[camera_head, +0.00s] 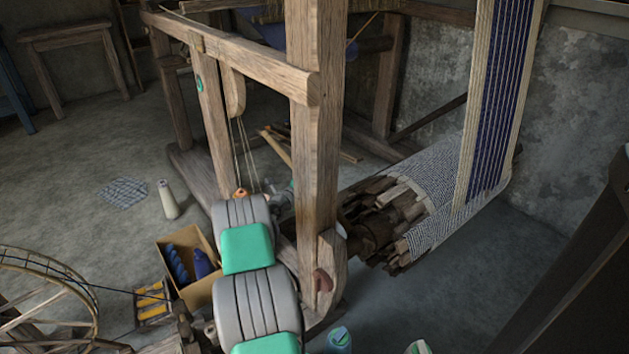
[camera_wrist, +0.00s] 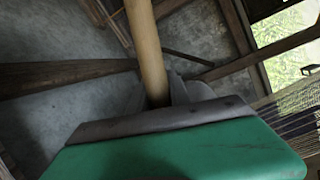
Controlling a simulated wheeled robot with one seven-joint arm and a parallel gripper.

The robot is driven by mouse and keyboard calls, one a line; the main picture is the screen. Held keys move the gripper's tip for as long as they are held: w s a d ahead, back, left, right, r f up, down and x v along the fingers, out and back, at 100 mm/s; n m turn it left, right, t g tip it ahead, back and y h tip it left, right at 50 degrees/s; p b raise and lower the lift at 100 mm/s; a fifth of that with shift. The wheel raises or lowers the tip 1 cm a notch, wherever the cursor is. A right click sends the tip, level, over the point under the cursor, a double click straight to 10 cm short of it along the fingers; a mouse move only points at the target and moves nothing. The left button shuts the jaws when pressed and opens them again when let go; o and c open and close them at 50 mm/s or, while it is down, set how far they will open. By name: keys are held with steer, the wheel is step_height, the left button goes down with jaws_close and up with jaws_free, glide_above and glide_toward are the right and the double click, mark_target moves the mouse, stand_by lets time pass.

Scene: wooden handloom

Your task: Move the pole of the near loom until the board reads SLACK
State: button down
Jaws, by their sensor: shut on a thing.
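In the wrist view, a round, light wooden pole (camera_wrist: 147,45) runs down from the top edge into my gripper (camera_wrist: 172,93). My gripper is shut on it, and the grip itself is partly hidden by the green and grey wrist housing. In the head view, my gripper (camera_head: 283,199) is low behind the loom's front post, mostly hidden by my arm. A light stick (camera_head: 276,147) slants up and left just beyond it and looks like the same pole. The near loom (camera_head: 315,120) is a wooden frame with a striped cloth roll. No board reading shows in either view.
A thick upright post stands right beside my arm. Striped warp (camera_head: 497,100) rises from the cloth roll (camera_head: 437,180). A box of blue yarn (camera_head: 203,287), a pale cone (camera_head: 168,200) and a spinning wheel (camera_head: 45,300) are at left.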

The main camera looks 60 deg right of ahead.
stand_by(0.6)
steer(key=shift+n+y, duration=0.3)
steer(key=shift+n, duration=0.5)
steer(key=f, duration=0.4)
steer(key=shift+w+d+f, duration=0.15)
steer(key=shift+w+f, duration=0.15)
steer(key=c, duration=1.2)
jaws_free()
steer(key=p+v, duration=0.3)
steer(key=v, duration=0.4)
steer(key=shift+a, duration=0.4)
steer(key=shift+w+r, duration=0.1)
